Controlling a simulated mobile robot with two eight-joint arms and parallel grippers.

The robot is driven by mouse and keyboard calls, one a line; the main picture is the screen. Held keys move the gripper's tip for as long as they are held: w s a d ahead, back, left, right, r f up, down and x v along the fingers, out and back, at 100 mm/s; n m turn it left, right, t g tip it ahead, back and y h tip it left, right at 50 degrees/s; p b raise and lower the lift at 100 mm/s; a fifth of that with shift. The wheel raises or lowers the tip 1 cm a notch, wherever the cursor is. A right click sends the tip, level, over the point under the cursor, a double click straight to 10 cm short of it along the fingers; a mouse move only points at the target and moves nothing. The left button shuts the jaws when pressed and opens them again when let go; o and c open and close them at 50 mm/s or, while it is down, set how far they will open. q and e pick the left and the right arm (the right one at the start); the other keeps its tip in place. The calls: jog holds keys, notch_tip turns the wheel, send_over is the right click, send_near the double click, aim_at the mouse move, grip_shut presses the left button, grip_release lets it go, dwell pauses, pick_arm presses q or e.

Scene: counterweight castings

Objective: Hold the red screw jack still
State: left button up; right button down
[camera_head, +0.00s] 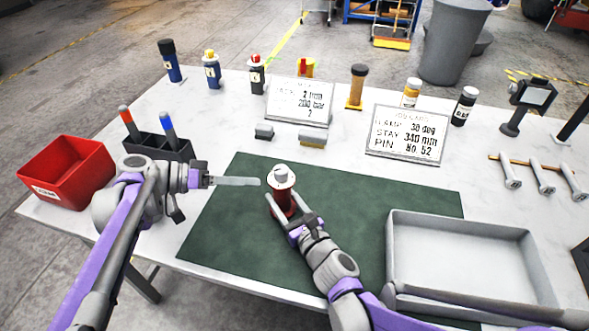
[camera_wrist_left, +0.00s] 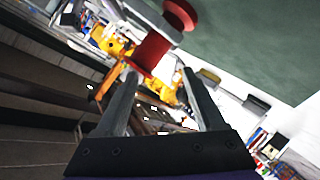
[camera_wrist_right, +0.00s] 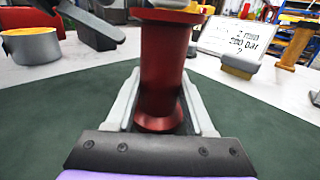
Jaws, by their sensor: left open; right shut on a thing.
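The red screw jack (camera_head: 283,199) stands upright on the green mat (camera_head: 345,195), with a pale grey cap on top. My right gripper (camera_head: 293,213) is shut around its lower red body from the front. In the right wrist view the jack's red column (camera_wrist_right: 162,75) stands between the two fingers. My left gripper (camera_head: 240,181) is open and empty to the left of the jack, its fingers pointing at the cap without visibly touching it. In the left wrist view the jack (camera_wrist_left: 155,45) shows beyond the open fingers, near the top.
A grey tray (camera_head: 460,224) stands at the right, close to my right arm. A red bin (camera_head: 66,172) and a dark holder (camera_head: 157,150) with two tools are at the left. Signs, bottles and small blocks stand behind the mat.

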aim_at(281, 174)
pick_arm(q)
jog(key=d+r+m+h, duration=0.1)
jog(key=d+m, duration=0.2)
jog(key=d, duration=0.1)
jog(key=d+m+h, duration=0.1)
jog(key=d+m, duration=0.2)
jog(key=m, duration=0.1)
jog(key=d+r+m+h, duration=0.1)
jog(key=d+m+h, duration=0.1)
jog(key=d+m, duration=0.1)
jog(key=shift+w+d+r+g, duration=0.1)
jog(key=shift+d+r+g, duration=0.1)
jog(key=shift+d, duration=0.25)
jog(key=shift+d+r+g, duration=0.1)
jog(key=shift+d+g, duration=0.1)
jog(key=shift+d, duration=0.2)
grip_shut()
